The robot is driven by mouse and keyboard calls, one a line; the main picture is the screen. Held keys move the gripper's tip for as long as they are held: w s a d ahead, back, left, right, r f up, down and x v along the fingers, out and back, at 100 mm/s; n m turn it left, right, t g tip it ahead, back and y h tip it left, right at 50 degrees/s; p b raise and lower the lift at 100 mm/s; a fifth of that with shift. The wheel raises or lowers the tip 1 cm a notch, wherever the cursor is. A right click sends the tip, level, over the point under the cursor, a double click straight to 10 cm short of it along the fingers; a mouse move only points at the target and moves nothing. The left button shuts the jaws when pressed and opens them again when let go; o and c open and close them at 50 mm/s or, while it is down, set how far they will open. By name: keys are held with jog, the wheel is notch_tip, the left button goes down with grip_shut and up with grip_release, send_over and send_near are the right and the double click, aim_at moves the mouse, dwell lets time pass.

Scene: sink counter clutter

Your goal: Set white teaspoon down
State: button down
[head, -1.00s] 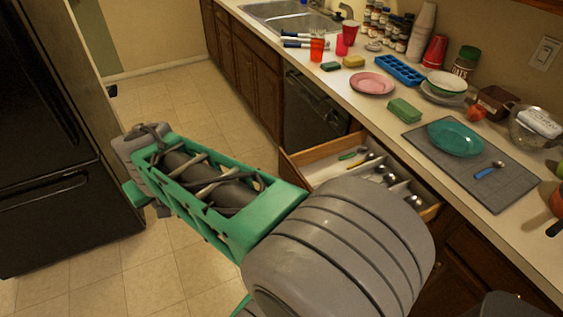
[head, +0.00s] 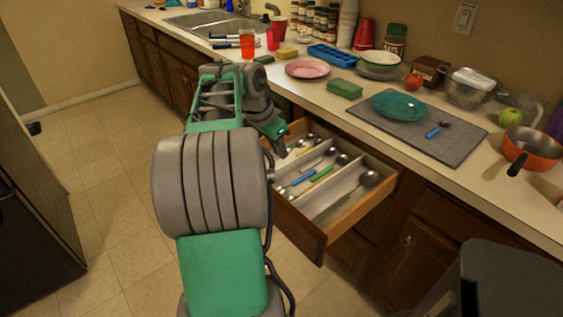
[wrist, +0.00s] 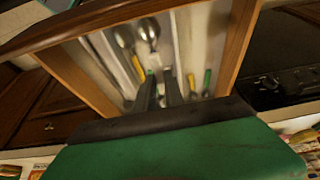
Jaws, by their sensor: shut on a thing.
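My gripper (head: 280,147) reaches down over the left part of the open drawer (head: 345,222). In the wrist view its two dark fingers (wrist: 160,90) point down into the drawer, close together. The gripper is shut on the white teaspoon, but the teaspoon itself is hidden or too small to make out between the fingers. I cannot tell whether it touches the drawer floor. Metal spoons and pieces with blue, green and yellow handles lie in the compartments around the fingers.
A large spoon (head: 369,179) lies in the drawer's right compartment. The counter above holds a grey mat (head: 455,150) with a teal plate (head: 398,105), a green sponge (head: 345,88) and an orange pan (head: 532,145). The floor left of the drawer is clear.

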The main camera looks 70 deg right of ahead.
jog(key=w+d+f, duration=0.2)
jog(key=w+f, duration=0.1)
jog(key=w+d+f, duration=0.6)
jog(key=shift+w+d+p, duration=0.15)
jog(key=shift+w+p, duration=0.25)
jog(key=shift+w+d+f, duration=0.15)
jog(key=shift+w+f, duration=0.05)
jog(key=shift+w+d+f, duration=0.1)
jog(key=shift+f, duration=1.6)
jog(key=shift+f, duration=0.1)
jog(key=c, duration=1.4)
grip_release()
jog(key=shift+c, duration=0.2)
